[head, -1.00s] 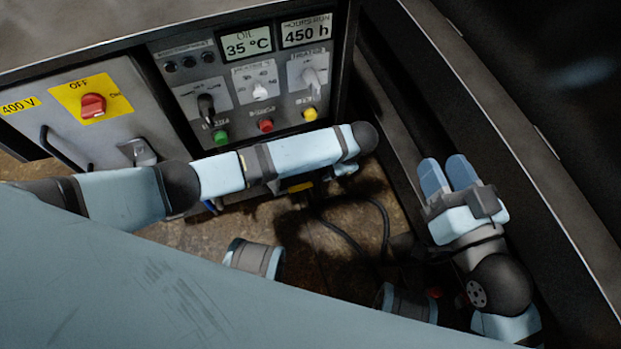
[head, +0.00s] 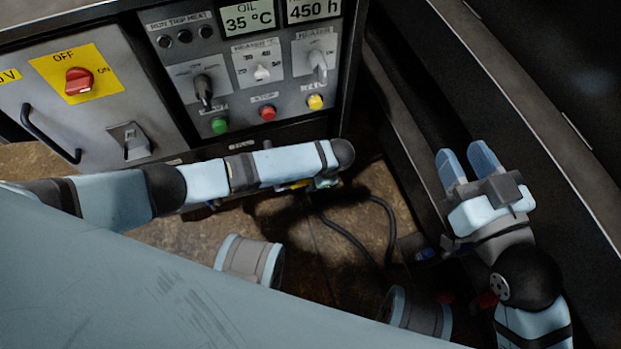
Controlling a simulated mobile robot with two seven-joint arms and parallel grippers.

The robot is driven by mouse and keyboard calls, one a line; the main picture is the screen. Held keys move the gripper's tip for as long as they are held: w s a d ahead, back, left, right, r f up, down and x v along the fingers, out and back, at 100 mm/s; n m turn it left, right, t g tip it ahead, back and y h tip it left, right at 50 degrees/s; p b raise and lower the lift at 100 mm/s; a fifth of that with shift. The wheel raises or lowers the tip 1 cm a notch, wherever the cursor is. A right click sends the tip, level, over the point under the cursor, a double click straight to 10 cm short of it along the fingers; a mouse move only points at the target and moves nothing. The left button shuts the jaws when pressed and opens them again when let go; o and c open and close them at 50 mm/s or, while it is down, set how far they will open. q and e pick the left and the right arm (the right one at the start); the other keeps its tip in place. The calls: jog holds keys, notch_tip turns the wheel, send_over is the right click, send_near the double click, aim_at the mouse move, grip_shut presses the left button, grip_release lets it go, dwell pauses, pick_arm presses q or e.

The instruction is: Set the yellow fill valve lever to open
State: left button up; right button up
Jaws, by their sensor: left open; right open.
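A small yellow piece (head: 300,184) shows just below my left forearm, beneath the control panel. It may be the yellow fill valve lever, but the arm covers most of it and its setting cannot be read. My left arm crosses in front of the panel's lower edge. Of my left gripper (head: 325,183) only a small part shows, close to the right of the yellow piece; contact cannot be told. My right gripper (head: 467,160) is open and empty, its two blue fingers apart, over the dark ledge at the right.
The control panel (head: 215,105) has knobs, push buttons and displays. Left of it is a grey door with a red switch (head: 79,80) and a handle (head: 48,135). A black cable (head: 350,238) lies on the brown floor. Blue (head: 427,254) and red (head: 485,300) parts show by my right arm.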

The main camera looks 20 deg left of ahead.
pick_arm(q)
jog(key=shift+c, duration=0.3)
grip_shut()
jog(key=shift+r, duration=0.1)
